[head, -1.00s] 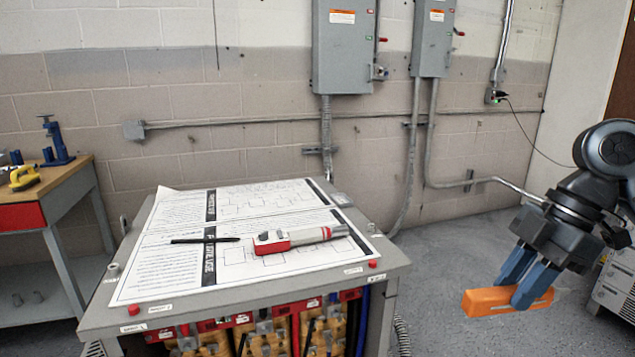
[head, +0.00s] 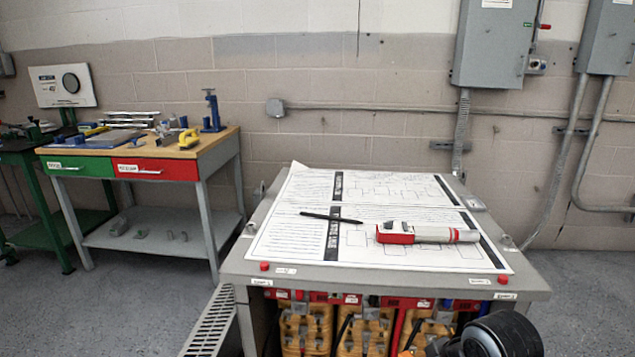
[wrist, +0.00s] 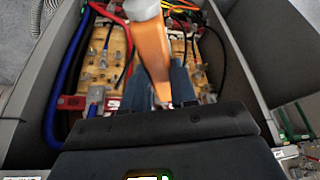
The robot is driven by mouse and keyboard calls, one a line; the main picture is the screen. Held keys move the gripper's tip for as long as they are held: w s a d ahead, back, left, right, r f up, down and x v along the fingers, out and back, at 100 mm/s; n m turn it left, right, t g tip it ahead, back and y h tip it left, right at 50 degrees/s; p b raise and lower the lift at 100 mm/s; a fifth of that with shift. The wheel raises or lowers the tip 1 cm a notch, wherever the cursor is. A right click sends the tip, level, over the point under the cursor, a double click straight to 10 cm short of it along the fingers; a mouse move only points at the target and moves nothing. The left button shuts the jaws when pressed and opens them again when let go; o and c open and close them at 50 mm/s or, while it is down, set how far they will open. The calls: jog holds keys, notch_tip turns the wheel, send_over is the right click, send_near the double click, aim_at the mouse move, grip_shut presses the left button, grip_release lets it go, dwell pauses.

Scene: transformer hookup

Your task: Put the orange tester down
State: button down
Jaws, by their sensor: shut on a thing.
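The orange tester (wrist: 151,48) is held between the blue fingers of my gripper (wrist: 158,82), which is shut on it. Its grey end points away from my wrist, toward the top of the wrist view. Behind it in that view is the open bay of the transformer cabinet, with tan coils (wrist: 101,62) and coloured cables. In the head view my gripper is below the frame; only a dark part of my arm shows at the bottom right, in front of the grey cabinet (head: 540,279). I cannot tell whether the tester touches anything.
Diagram sheets (head: 290,215), a black pen (head: 330,217) and a red-and-white tool (head: 425,234) lie on the cabinet top. A workbench (head: 205,150) with a vise, yellow tool and other items stands at the left. Floor between bench and cabinet is mostly clear, beside a slotted grey tray (head: 208,322).

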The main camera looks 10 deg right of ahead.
jog(key=w+a+f+m, duration=0.2)
jog(key=w+a+f, duration=0.1)
jog(key=a+f, duration=0.1)
jog(key=shift+w+f+h, duration=0.2)
jog(key=shift+w+h, duration=0.1)
jog(key=shift+h, duration=0.1)
